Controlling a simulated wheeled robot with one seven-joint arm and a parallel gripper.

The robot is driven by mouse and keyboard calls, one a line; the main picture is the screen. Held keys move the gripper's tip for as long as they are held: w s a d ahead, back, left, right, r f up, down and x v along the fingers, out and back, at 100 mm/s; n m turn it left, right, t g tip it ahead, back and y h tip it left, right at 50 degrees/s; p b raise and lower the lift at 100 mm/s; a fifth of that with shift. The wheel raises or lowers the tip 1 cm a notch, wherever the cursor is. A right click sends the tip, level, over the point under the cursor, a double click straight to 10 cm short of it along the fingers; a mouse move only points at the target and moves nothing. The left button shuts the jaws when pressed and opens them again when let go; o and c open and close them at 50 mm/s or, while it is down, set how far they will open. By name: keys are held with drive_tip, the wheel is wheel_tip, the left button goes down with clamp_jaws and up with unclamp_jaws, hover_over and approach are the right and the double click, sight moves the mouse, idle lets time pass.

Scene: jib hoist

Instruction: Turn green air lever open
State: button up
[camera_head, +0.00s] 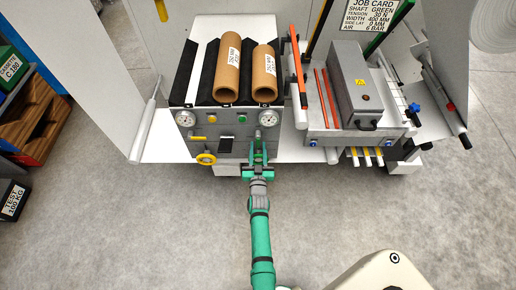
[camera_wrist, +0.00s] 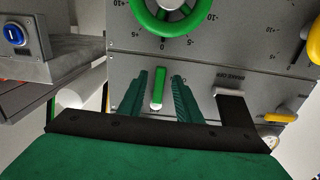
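The green air lever (camera_wrist: 159,86) is a short green bar with a pale end at its lower end. It stands nearly upright in the wrist view, on a grey control panel (camera_wrist: 125,75). My gripper (camera_wrist: 160,78) is open, with one green finger on each side of the lever. Gaps show between the lever and both fingers; I cannot tell how deep the fingers reach around it. In the head view my gripper (camera_head: 258,146) is at the right part of the panel front and hides the lever.
A green ring handwheel (camera_wrist: 172,12) is just above the lever in the wrist view. A yellow lever (camera_wrist: 281,117) and a black part (camera_wrist: 236,112) are to the right. A box with a blue button (camera_wrist: 15,35) is at left.

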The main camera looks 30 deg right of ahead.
drive_tip(key=v, duration=1)
drive_tip(key=shift+s, duration=0.2)
drive_tip(key=shift+a, duration=0.15)
